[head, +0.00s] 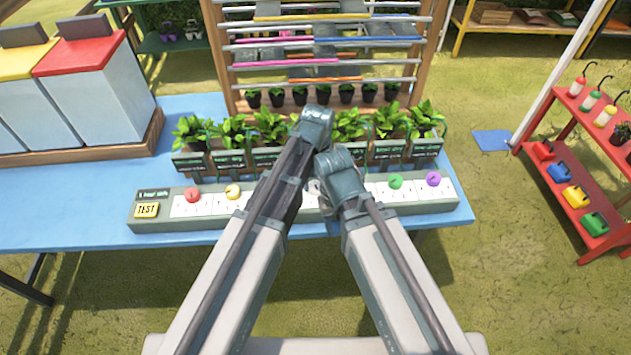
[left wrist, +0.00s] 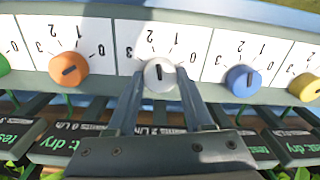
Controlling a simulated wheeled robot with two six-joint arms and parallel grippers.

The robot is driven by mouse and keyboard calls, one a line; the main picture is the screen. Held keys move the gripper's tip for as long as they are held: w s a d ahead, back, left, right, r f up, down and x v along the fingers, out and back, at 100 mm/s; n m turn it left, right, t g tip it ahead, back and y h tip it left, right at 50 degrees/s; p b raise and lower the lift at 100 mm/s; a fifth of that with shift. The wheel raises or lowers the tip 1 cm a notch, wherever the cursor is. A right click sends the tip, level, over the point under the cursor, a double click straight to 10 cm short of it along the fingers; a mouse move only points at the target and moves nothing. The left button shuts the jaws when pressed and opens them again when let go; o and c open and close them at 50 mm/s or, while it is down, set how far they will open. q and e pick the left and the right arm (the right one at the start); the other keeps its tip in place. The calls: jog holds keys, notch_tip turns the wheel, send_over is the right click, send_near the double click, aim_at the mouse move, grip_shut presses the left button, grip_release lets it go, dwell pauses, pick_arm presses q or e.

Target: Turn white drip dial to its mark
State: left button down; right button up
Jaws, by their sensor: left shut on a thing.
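The white dial (left wrist: 159,74) is on a white face of the long grey panel, between an orange dial (left wrist: 68,69) and a blue dial (left wrist: 243,80). The scale around it is printed with numbers 0 to 3. Its dark pointer line stands about upright in the left wrist view, toward the gap between 1 and 2. My left gripper (left wrist: 160,86) is shut on the white dial, one finger at each side. In the head view my arms cover most of the panel's middle. My right arm shows there, but I cannot make out its fingers.
Lidded bins (head: 90,85) are at the left; a red shelf (head: 555,200) is at the right.

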aim_at(316, 184)
pick_arm(q)
jog(key=shift+n, duration=0.7)
jog(key=shift+c, duration=1.4)
grip_release()
jog(key=shift+r, duration=0.15)
notch_tip(316, 184, up, 14)
jog(key=p, duration=1.3)
jog(key=shift+d+f+p, duration=0.15)
jog(key=shift+f+p, duration=0.1)
jog(key=shift+p, duration=0.15)
jog(key=shift+w, duration=0.1)
